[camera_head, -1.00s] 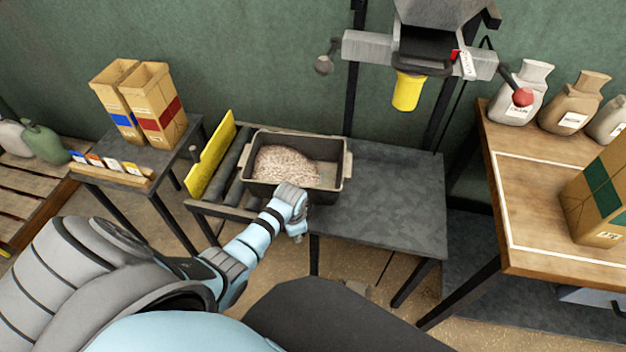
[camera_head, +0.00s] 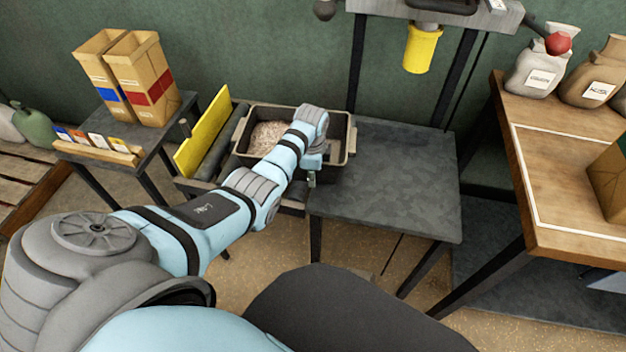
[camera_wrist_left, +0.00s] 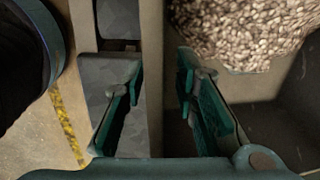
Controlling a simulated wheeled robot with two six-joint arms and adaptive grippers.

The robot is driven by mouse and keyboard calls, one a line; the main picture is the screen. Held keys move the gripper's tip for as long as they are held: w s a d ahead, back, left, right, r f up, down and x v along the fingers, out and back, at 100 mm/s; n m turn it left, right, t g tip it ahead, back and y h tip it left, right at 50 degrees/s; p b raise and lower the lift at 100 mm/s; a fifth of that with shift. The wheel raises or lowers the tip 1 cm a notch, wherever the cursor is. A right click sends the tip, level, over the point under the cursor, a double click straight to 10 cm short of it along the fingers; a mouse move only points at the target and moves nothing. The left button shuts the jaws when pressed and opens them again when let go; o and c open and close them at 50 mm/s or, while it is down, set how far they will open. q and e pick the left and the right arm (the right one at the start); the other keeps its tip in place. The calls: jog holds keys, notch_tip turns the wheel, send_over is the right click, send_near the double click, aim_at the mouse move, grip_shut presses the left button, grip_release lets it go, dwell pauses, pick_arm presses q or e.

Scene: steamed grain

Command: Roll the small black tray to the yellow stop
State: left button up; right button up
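The small black tray (camera_head: 349,135), dark with a tan rim, sits partly on the rollers, with pale grain (camera_head: 266,136) in its left part. The yellow stop (camera_head: 203,132) is an upright board at the rollers' left end, apart from the tray. My left gripper (camera_head: 311,180) is at the tray's front side, its fingers mostly hidden by my wrist in the head view. In the left wrist view my left gripper (camera_wrist_left: 160,75) is open, its fingers on either side of the tray's wall (camera_wrist_left: 152,110), with a gap beside the right finger. My right gripper is not in view.
A dark table (camera_head: 395,185) right of the tray is clear. Paper bags (camera_head: 147,85) and small boxes stand on a side table at left. A yellow cup (camera_head: 421,48) hangs above the dark table. A wooden table (camera_head: 560,170) with sacks is at right.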

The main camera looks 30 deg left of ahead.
pick_arm(q)
jog(key=shift+f, duration=0.25)
jog(key=shift+c, duration=0.6)
grip_shut()
